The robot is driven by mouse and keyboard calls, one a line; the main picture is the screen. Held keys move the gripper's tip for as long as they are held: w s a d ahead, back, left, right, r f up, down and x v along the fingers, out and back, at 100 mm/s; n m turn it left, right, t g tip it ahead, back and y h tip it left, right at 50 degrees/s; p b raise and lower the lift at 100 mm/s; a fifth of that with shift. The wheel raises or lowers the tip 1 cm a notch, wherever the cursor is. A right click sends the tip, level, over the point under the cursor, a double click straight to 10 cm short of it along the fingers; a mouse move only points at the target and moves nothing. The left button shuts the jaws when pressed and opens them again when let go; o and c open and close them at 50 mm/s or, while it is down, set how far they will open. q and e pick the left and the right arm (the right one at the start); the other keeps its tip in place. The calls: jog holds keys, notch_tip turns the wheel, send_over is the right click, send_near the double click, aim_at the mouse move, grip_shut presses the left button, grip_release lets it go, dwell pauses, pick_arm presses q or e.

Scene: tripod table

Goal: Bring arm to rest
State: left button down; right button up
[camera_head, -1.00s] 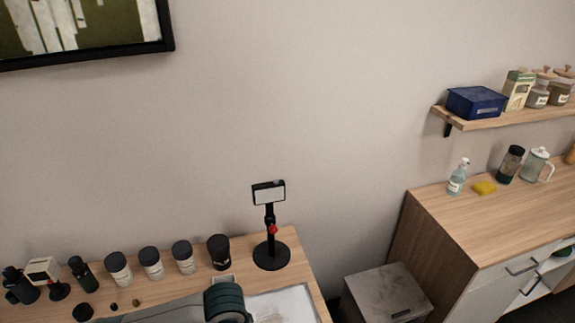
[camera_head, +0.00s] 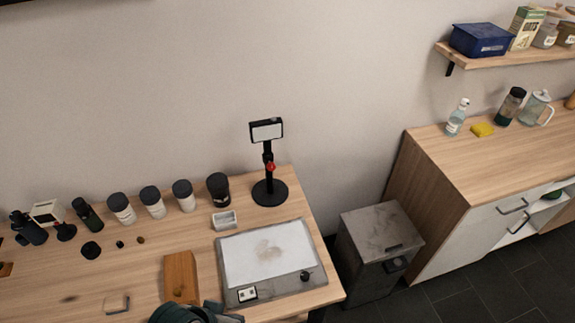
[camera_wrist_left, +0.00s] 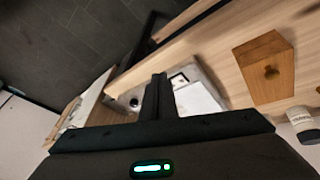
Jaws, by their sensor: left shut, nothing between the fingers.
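Part of my left arm (camera_head: 195,312) shows as a dark teal link at the bottom edge of the head view, in front of the table's near edge. Its gripper is out of that view. In the left wrist view my left gripper (camera_wrist_left: 160,82) has its dark fingers together and holds nothing. It is apart from the table things seen beyond it. My right arm and gripper show in neither view.
The wooden table (camera_head: 130,262) carries a grey plate device (camera_head: 268,255), a wooden block (camera_head: 181,278), a black tripod stand (camera_head: 269,190) and several jars along the back. A grey bin (camera_head: 378,245) stands right of it, before a cabinet (camera_head: 440,190).

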pick_arm(q)
jog(key=s+a+f+y, duration=0.2)
jog(key=s+a+y, duration=0.1)
jog(key=s+a, duration=0.65)
notch_tip(320, 180, down, 32)
jog(key=w+g+b, duration=0.1)
jog(key=g+b, duration=0.1)
jog(key=b, duration=0.4)
jog(key=s+a+f+b, duration=0.2)
jog(key=s+f+b, duration=0.1)
jog(key=s+f, duration=0.6)
jog(key=s+a+f+g+b, duration=0.1)
jog(key=s+f+b, duration=0.2)
jog(key=s+f, duration=0.6)
notch_tip(320, 180, down, 8)
jog(key=shift+s+a+b, duration=0.15)
jog(key=shift+a+b, duration=0.15)
jog(key=shift+a, duration=0.1)
